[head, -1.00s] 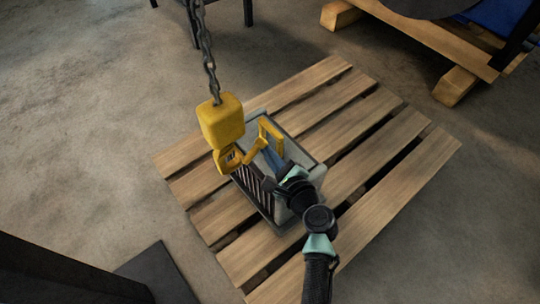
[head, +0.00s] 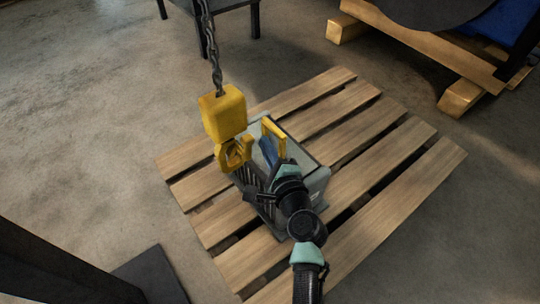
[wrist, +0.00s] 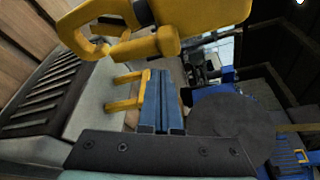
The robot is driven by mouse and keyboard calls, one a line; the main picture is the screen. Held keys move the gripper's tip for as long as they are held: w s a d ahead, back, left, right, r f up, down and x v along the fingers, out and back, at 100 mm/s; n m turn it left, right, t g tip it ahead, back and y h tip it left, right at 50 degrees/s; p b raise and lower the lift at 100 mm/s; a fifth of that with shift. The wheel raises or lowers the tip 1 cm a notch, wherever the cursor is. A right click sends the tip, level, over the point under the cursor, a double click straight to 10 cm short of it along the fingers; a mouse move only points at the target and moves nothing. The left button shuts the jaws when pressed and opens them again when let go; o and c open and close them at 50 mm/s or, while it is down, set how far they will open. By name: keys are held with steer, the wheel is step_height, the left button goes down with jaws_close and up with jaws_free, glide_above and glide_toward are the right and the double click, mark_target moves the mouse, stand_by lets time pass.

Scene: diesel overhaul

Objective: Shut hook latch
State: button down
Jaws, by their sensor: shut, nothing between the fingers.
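The yellow hoist block (head: 222,114) hangs on a chain, with its yellow hook (head: 234,153) beneath it at the left edge of a grey case. In the head view the hook looks like a nearly closed ring. In the wrist view the hook (wrist: 82,32) curves at upper left, with a thick yellow bar (wrist: 150,46) across its lower side; I cannot tell how fully the latch closes it. My gripper (head: 266,141) is shut and empty. Its blue fingers (wrist: 160,74) point toward the hook, just below the yellow bar; contact is unclear.
The grey slotted case (head: 312,182) stands on a wooden pallet (head: 385,165), with a yellow handle (head: 275,132) on top, close beside my fingers. The chain (head: 212,55) rises above the block.

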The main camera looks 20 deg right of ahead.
mark_target(247, 146)
steer(key=a+n+t+b, duration=0.1)
steer(key=n+b, duration=0.1)
steer(key=b, duration=0.1)
steer(key=s+a+n+t+b, duration=0.1)
steer(key=n+b, duration=0.2)
steer(key=b, duration=0.1)
steer(key=a+r+n+b, duration=0.1)
steer(key=n+b, duration=0.2)
steer(key=b, duration=0.1)
steer(key=shift+s+a+t, duration=0.2)
steer(key=shift+a+t, duration=0.05)
steer(key=shift+t, duration=0.15)
steer(key=shift+s+a+r+n+b, duration=0.15)
steer(key=shift+a+n+b, duration=0.25)
steer(key=shift+b, duration=0.05)
steer(key=shift+s+a, duration=0.2)
steer(key=shift+a, duration=0.2)
steer(key=shift+a, duration=0.2)
